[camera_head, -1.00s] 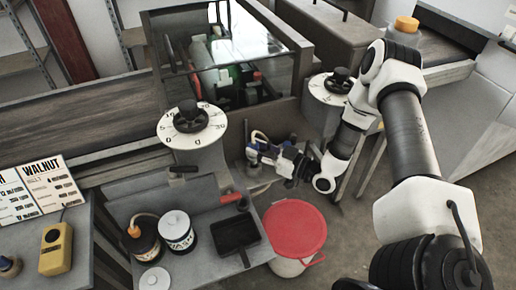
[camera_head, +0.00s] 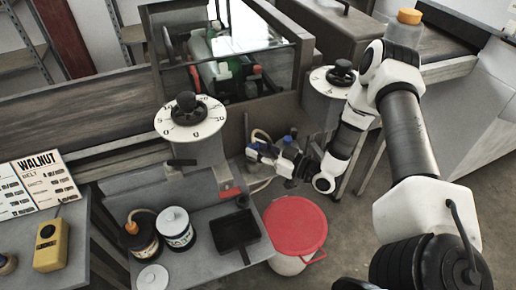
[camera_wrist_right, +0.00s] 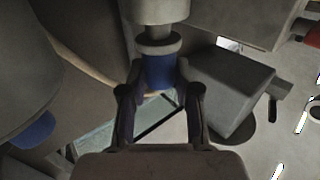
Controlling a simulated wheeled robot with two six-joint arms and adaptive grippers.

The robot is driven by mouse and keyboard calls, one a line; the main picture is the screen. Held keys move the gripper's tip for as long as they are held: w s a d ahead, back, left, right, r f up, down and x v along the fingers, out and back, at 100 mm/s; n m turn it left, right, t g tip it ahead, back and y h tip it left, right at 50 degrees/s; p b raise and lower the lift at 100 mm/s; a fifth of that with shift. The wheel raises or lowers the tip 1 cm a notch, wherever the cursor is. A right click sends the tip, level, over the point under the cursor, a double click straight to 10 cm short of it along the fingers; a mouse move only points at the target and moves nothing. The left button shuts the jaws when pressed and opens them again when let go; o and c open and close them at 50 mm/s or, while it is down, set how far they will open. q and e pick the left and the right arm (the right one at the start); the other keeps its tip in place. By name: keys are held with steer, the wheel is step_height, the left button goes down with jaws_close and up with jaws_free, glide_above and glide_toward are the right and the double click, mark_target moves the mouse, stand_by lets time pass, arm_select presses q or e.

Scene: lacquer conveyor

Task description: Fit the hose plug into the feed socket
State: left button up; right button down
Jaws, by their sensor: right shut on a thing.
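My right gripper (camera_head: 262,153) reaches in from the right, low in front of the machine between the two dials. In the right wrist view my right gripper (camera_wrist_right: 160,88) is shut on the blue hose plug (camera_wrist_right: 158,72). The plug has a pale collar at its far end. Directly beyond it, in line, are a narrow neck and a wide pale cylinder (camera_wrist_right: 160,10), which looks like the feed socket. I cannot tell whether the plug is seated or only lined up. In the head view the plug is small and partly hidden by the fingers. My left gripper is not in view.
A red-lidded bucket (camera_head: 295,225) stands below my right gripper. A grey shelf (camera_head: 205,258) holds a black tray (camera_head: 236,231) and lacquer cans (camera_head: 176,228). A dial (camera_head: 188,115) stands left of the gripper, another dial (camera_head: 335,80) above right. A grey block (camera_wrist_right: 228,90) is close beside the fingers.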

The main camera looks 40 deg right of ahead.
steer(key=shift+f+b, duration=0.75)
steer(key=shift+f, duration=0.1)
steer(key=c, duration=0.8)
jaws_free()
steer(key=shift+o, duration=0.2)
steer(key=v, duration=0.7)
steer(key=shift+s, duration=0.2)
steer(key=shift+d, duration=0.2)
